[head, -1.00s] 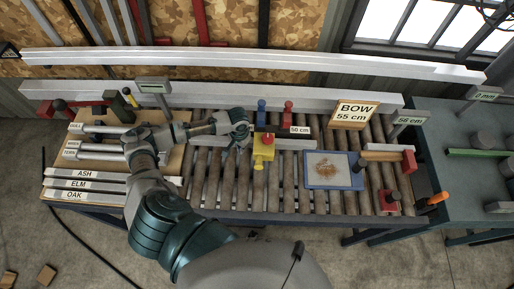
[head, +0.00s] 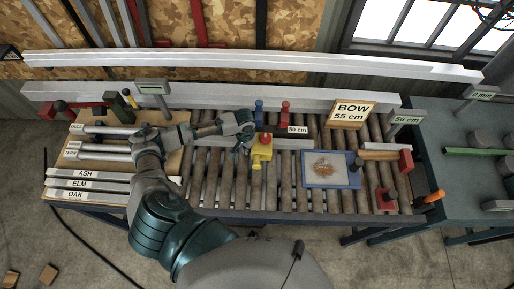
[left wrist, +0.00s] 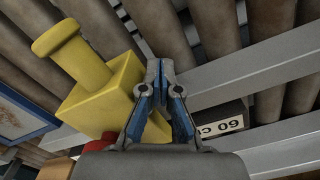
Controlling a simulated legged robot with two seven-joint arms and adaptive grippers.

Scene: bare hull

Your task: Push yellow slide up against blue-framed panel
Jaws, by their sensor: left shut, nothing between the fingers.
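My left gripper (head: 253,134) is at the slide's left side, fingers shut and empty. In the left wrist view its fingertips (left wrist: 158,68) are close beside the slide's face; I cannot tell whether they touch. My right gripper is not in view.
A blue peg (head: 259,111) and a red peg (head: 284,112) stand behind the slide. A BOW sign (head: 351,113) stands at the back. A wooden-handled tool (head: 382,155) lies right of the panel.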

